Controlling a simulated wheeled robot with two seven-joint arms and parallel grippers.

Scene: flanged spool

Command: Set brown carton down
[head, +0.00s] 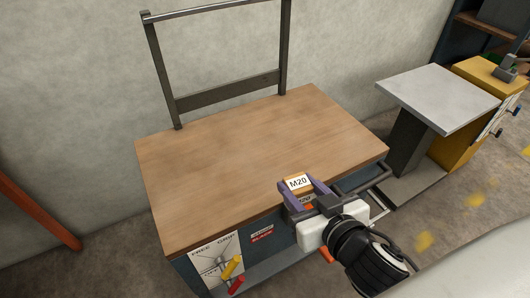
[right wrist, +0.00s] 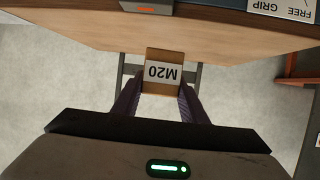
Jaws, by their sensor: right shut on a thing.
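The brown carton (head: 298,182) has a white label reading M20. My right gripper (head: 303,193) is shut on it, with a purple finger on each side. In the head view the carton shows over the front edge of the wooden bench top (head: 230,150); I cannot tell how high it is above it. In the right wrist view the carton (right wrist: 164,85) sits between the fingertips (right wrist: 160,102), its label upside down. My left gripper is not in view.
The bench top is bare. A dark metal frame (head: 222,93) stands at its back edge. A grey-topped stand (head: 437,95) and a yellow cabinet (head: 460,110) are at the right. Red and yellow handles (head: 232,268) are at the bench front, beside a "FREE GRIP" sign (head: 215,258).

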